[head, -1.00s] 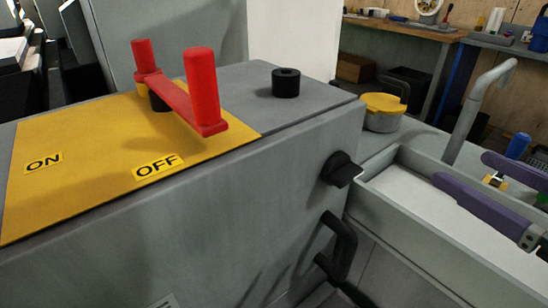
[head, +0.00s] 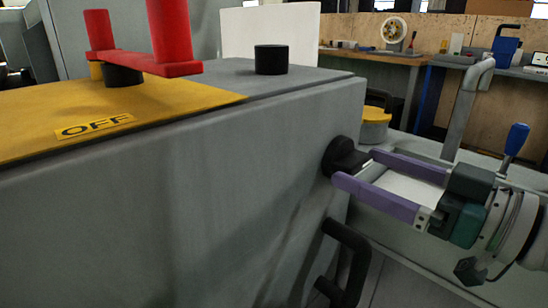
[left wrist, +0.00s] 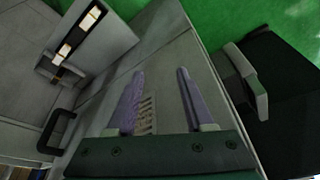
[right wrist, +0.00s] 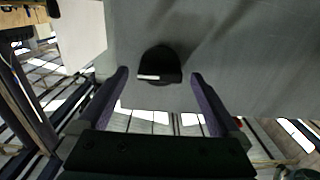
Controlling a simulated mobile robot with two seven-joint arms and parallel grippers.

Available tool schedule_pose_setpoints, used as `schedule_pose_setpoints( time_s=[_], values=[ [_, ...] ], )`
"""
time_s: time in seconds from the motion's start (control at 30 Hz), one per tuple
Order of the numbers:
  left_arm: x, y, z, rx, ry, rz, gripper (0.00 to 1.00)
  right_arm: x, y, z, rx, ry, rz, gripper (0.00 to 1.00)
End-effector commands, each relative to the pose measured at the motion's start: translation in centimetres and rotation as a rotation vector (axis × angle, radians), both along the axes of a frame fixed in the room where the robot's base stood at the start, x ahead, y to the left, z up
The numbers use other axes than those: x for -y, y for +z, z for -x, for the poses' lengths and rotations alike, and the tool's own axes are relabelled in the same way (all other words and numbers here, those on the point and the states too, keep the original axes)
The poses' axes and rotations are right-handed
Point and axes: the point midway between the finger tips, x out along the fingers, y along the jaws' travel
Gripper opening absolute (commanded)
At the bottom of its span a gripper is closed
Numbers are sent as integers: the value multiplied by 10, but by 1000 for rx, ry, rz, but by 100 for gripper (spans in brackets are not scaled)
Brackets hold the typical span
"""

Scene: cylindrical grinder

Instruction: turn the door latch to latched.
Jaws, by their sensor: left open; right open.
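The door latch is a black round knob (head: 343,158) on the right part of the grey machine's front face. In the right wrist view the latch (right wrist: 160,64) shows a pale mark across its front edge. My right gripper (head: 352,168) is open, with its purple fingers pointing at the latch. In the right wrist view the fingertips (right wrist: 158,80) stand one on each side of the latch, with gaps between. I cannot tell whether either finger touches it. My left gripper (left wrist: 158,80) is open and empty in the left wrist view, and out of the head view.
A black door handle (head: 350,255) sits below the latch. A red lever (head: 165,45) and a black knob (head: 270,59) stand on the machine's top, beside a yellow OFF plate (head: 60,110). A yellow-lidded pot (head: 375,120) and a grey pipe (head: 466,105) are behind the right gripper.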

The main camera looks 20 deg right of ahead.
Motion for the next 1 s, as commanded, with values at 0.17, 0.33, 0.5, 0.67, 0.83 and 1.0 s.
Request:
schedule_pose_setpoints(
  time_s=[0.17,0.33,0.5,0.67,0.83,1.0],
  values=[
    [-1,-2,0,0,-4,-5,52,-5,0,-12,1,0,0,100],
    [-2,-2,0,0,-6,-8,52,-5,0,-13,-1,-1,0,100],
    [-2,-2,0,-1,-6,-10,52,-5,0,-12,0,-1,0,93],
    [-2,-2,0,-1,-6,-10,52,-5,0,-12,0,-1,0,75],
    [-2,-2,0,-1,-6,-8,52,-5,0,-12,0,-1,0,56],
    [-2,-2,0,0,-4,-5,52,-5,0,-12,0,-1,0,37]
  ],
)
